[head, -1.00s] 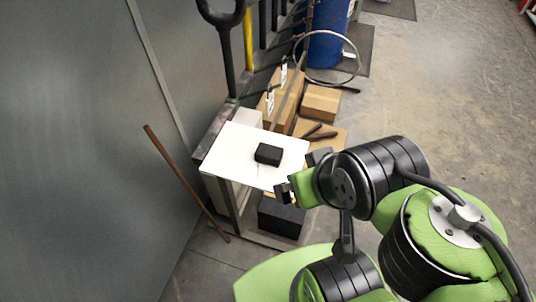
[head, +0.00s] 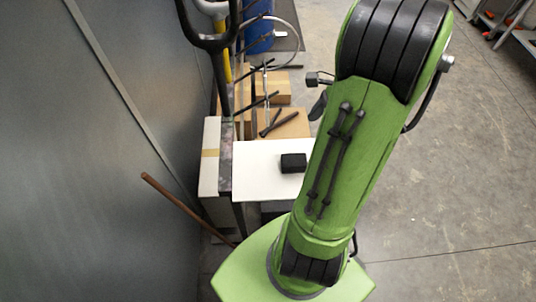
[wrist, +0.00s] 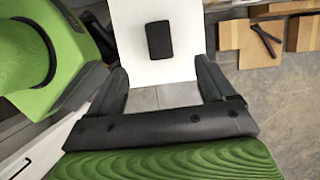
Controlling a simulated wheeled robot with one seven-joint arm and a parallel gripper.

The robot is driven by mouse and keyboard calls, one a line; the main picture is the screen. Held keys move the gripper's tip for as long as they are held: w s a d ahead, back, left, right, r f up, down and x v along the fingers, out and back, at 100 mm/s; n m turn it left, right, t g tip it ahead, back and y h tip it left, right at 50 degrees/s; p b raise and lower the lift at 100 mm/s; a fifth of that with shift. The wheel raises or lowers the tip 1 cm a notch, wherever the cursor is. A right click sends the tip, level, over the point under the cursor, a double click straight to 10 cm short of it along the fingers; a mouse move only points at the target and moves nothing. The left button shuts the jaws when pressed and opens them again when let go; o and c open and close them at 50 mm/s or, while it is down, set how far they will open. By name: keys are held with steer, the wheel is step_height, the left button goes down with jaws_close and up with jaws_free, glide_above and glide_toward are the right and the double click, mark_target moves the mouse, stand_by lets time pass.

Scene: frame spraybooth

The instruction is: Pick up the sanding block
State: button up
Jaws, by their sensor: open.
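The sanding block (head: 293,163) is a small black block lying on a white board (head: 258,182) in the middle of the head view. In the wrist view the block (wrist: 159,40) lies beyond my fingertips, lined up roughly between them, with the white board (wrist: 128,18) around it. My gripper (wrist: 157,80) is open and empty, its two black fingers spread wide, apart from the block.
Cardboard boxes (head: 272,88) and dark tools (head: 279,124) lie behind the board. A rack with black prongs (head: 258,72) stands at its left rear. A brown stick (head: 188,208) leans by the grey wall (head: 90,150). Open concrete floor (head: 450,190) lies to the right.

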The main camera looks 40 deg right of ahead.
steer(key=b, duration=0.1)
glide_toward(295, 160)
steer(key=b+x, duration=0.1)
steer(key=x, duration=0.4)
steer(key=shift+w+f, duration=0.15)
steer(key=shift+f, duration=0.05)
steer(key=x, duration=0.4)
steer(key=shift+f, duration=0.15)
steer(key=shift+w+a+f, duration=0.15)
steer(key=shift+f, duration=0.15)
steer(key=shift+c, duration=0.8)
steer(key=shift+r, duration=0.1)
steer(key=c, duration=1)
step_height(295, 160, up, 10)
steer(key=shift+p, duration=0.65)
steer(key=shift+c, duration=0.2)
